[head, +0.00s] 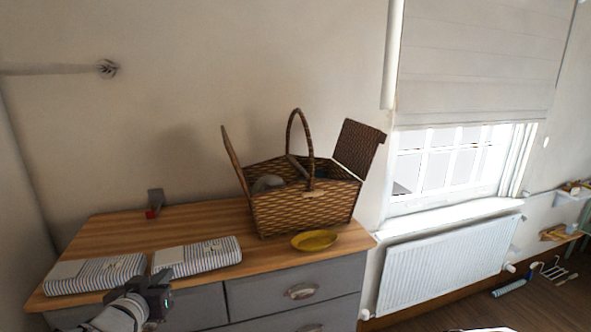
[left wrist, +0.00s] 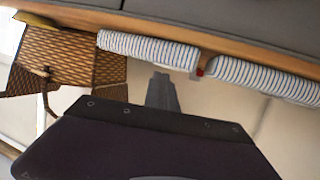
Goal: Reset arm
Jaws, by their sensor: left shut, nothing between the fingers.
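My left gripper (head: 157,291) is at the lower left in the head view, in front of the dresser's front edge and just below the striped folded cloths. It is shut and empty. In the left wrist view the dark gripper body fills the lower middle, with its shut fingers (left wrist: 161,92) pointing up the picture. My right gripper is in neither view.
A wooden-topped grey dresser (head: 190,215) bears two striped cloths (head: 197,254) (head: 95,274), an open wicker basket (head: 305,210), a yellow dish (head: 314,240) and a small grey-and-red object (head: 154,203). A radiator (head: 445,262) stands under the window at right.

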